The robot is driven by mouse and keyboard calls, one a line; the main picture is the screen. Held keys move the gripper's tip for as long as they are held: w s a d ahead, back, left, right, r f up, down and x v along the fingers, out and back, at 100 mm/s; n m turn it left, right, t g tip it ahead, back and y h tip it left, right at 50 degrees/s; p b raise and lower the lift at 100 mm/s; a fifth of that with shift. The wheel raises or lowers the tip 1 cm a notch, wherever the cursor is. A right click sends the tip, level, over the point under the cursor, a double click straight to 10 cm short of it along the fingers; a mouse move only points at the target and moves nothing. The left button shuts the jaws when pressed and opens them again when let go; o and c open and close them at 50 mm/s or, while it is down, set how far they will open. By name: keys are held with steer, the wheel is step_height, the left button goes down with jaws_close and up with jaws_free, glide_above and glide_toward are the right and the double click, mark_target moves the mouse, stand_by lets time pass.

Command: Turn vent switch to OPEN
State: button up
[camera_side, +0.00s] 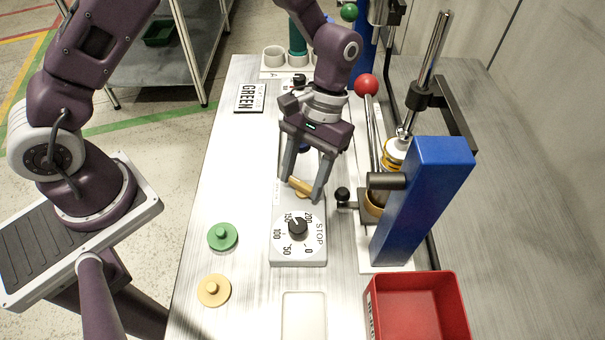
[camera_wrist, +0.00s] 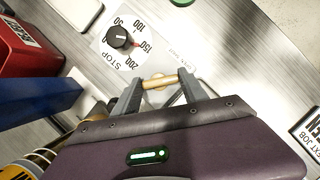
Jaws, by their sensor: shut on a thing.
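My gripper (camera_side: 303,192) points down over the long pale panel on the bench, and its fingers are shut on a short tan bar (camera_side: 299,187). In the wrist view the tan bar (camera_wrist: 160,82) lies crosswise between the two fingertips (camera_wrist: 161,84). A white dial plate (camera_side: 298,240) with a black knob, numbers and the word STOP is just in front of the gripper. The knob (camera_wrist: 118,38) also shows in the wrist view.
A blue post (camera_side: 425,200) and a lever with a red ball (camera_side: 366,85) stand to the right. A red bin (camera_side: 418,305) is at the front right. Green (camera_side: 222,237) and yellow (camera_side: 213,290) lids lie left of the dial. A GREEN sign (camera_side: 249,97) lies behind left.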

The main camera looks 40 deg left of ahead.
steer(key=o, duration=1.4)
steer(key=shift+w+r, duration=0.1)
steer(key=v, duration=0.5)
steer(key=shift+w+a, duration=0.3)
steer(key=shift+w, duration=1.65)
steer(key=shift+w+a, duration=0.3)
steer(key=shift+w, duration=1.65)
steer(key=shift+w+a, duration=0.35)
steer(key=shift+w, duration=1.6)
